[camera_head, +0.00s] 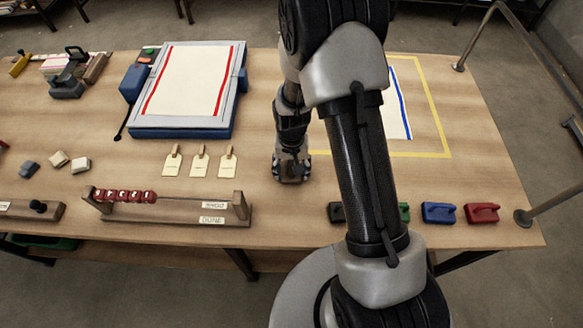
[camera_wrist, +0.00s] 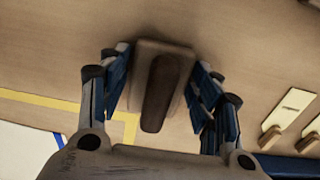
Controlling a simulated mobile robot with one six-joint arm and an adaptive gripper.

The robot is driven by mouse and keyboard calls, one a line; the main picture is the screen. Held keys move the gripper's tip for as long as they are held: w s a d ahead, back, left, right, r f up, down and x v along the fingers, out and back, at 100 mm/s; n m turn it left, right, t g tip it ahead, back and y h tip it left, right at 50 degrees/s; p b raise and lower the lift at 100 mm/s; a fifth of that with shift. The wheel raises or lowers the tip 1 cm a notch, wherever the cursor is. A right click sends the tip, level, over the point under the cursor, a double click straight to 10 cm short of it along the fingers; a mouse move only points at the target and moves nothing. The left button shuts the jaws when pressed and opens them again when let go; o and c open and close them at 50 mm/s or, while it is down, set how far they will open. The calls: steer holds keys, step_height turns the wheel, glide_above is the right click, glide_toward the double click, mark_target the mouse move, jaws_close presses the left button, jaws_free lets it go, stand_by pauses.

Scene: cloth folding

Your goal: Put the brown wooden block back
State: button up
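The brown wooden block (camera_wrist: 177,73), with a dark brown handle on top, is in the wrist view between the two blue-padded fingers of my gripper (camera_wrist: 162,68). The fingers press against its two sides, so my gripper looks shut on it. The block is at or just above the tabletop; I cannot tell which. In the head view my gripper (camera_head: 291,172) points down at the middle of the table, right of the cream tags, and largely hides the block.
Black (camera_head: 337,212), green (camera_head: 404,212), blue (camera_head: 440,213) and red (camera_head: 482,213) blocks line the front right edge. A yellow-taped area (camera_head: 434,105) with a cloth is behind my arm. A board with red-striped cloth (camera_head: 190,80) is back left. A bead rack (camera_head: 180,212) is front left.

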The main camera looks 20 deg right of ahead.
steer(key=shift+o, duration=1)
step_height(320, 180, up, 12)
steer(key=p, duration=0.4)
step_height(320, 180, up, 10)
steer(key=f+t, duration=0.1)
glide_above(291, 165)
steer(key=s, duration=0.2)
steer(key=s+r+n+t, duration=0.1)
steer(key=s+r, duration=0.3)
steer(key=r, duration=0.4)
steer(key=s+r+n+t, duration=0.2)
steer(key=s+r, duration=0.7)
steer(key=s, duration=0.5)
steer(key=shift+s+d+n+t, duration=0.25)
steer(key=shift+s+n+t, duration=0.05)
steer(key=shift+s, duration=0.1)
